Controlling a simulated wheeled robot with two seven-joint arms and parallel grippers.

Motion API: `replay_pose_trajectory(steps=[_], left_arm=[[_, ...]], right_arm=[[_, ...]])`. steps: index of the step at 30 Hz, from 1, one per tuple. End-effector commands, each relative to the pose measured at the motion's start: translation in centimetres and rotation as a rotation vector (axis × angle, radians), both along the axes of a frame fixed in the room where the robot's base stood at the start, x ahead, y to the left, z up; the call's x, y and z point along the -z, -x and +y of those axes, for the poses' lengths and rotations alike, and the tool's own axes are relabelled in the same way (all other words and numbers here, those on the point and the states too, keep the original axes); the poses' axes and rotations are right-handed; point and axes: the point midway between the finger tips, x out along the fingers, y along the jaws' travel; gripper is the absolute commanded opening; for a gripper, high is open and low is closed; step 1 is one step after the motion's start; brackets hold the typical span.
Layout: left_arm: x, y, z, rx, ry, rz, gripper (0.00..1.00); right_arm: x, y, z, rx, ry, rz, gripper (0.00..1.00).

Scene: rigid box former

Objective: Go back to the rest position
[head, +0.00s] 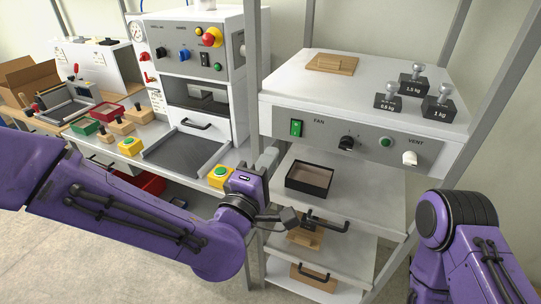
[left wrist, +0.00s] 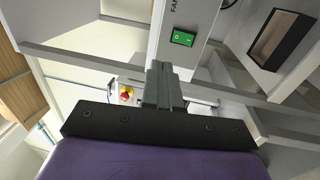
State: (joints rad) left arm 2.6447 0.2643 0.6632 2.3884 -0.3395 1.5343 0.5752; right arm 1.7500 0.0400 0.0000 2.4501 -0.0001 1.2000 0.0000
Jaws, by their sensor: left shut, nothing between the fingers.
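My left arm (head: 150,215) reaches in from the left, across the front of the machine and the shelf rack. Its gripper (head: 267,160) points up beside the left post of the rack, in front of the grey control panel. The fingers are together with nothing between them, and they show shut in the left wrist view (left wrist: 160,84). My right arm (head: 455,222) shows only as a bent purple and black section at the lower right. Its gripper is outside the picture.
The rack has a panel with a green switch (head: 296,128), several weights on top and an open dark box (head: 310,180) on a shelf. Left stand a machine (head: 190,45) with a red button, a grey tray (head: 185,152) and yellow-green buttons. Bare floor shows at lower left.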

Motion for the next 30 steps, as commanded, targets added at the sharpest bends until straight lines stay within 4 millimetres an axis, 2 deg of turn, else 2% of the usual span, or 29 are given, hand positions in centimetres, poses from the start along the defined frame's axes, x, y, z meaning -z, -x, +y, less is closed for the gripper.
replay_pose_trajectory(steps=[5, 7, 8, 11, 12, 14, 15, 17, 18, 20, 22, 24, 27, 30], left_arm=[[0.1, 0.0, -0.1, 0.000, -0.037, -0.009, 0.00], [1.5, -0.2, 0.3, -0.016, -0.183, -0.001, 0.00], [3.2, -0.6, 1.4, -0.040, -0.270, 0.024, 0.00], [11.1, -0.7, 4.9, -0.079, -0.493, 0.169, 0.00], [14.6, -0.3, 6.5, -0.086, -0.575, 0.240, 0.00], [19.5, 0.8, 8.8, -0.088, -0.689, 0.345, 0.00], [22.7, 1.8, 10.4, -0.085, -0.759, 0.415, 0.00], [27.2, 3.9, 12.9, -0.073, -0.860, 0.523, 0.00], [30.1, 5.6, 14.6, -0.062, -0.922, 0.596, 0.00], [34.1, 8.6, 17.1, -0.040, -1.012, 0.706, 0.00], [38.1, 12.6, 20.0, -0.008, -1.107, 0.834, 0.00], [41.4, 16.8, 22.8, 0.022, -1.185, 0.954, 0.00], [44.4, 22.2, 25.8, 0.059, -1.261, 1.090, 0.00], [46.1, 25.9, 27.0, 0.104, -1.303, 1.169, 0.00]], right_arm=[[0.0, 0.0, 0.0, 0.000, 0.000, 0.000, 0.43], [0.0, 0.0, 0.0, 0.000, 0.000, 0.000, 0.43], [0.1, 0.0, 0.0, 0.000, 0.000, 0.000, 0.43], [0.4, 0.0, 0.0, 0.000, 0.000, 0.000, 0.43], [0.6, 0.0, 0.0, 0.000, 0.000, 0.000, 0.43], [0.8, 0.0, 0.0, 0.000, 0.000, 0.000, 0.43], [0.9, 0.0, 0.0, 0.000, 0.000, 0.000, 0.43], [1.1, 0.0, 0.0, 0.000, 0.000, 0.000, 0.43], [1.3, 0.0, 0.0, 0.000, 0.000, 0.000, 0.43], [1.5, 0.0, 0.0, 0.000, 0.000, 0.000, 0.43], [1.8, 0.0, 0.0, 0.000, 0.000, 0.000, 0.43], [2.1, 0.0, 0.0, 0.000, 0.000, 0.000, 0.43], [2.4, 0.0, 0.0, 0.000, 0.000, 0.000, 0.43], [2.6, 0.0, 0.0, 0.000, 0.000, 0.000, 0.43]])
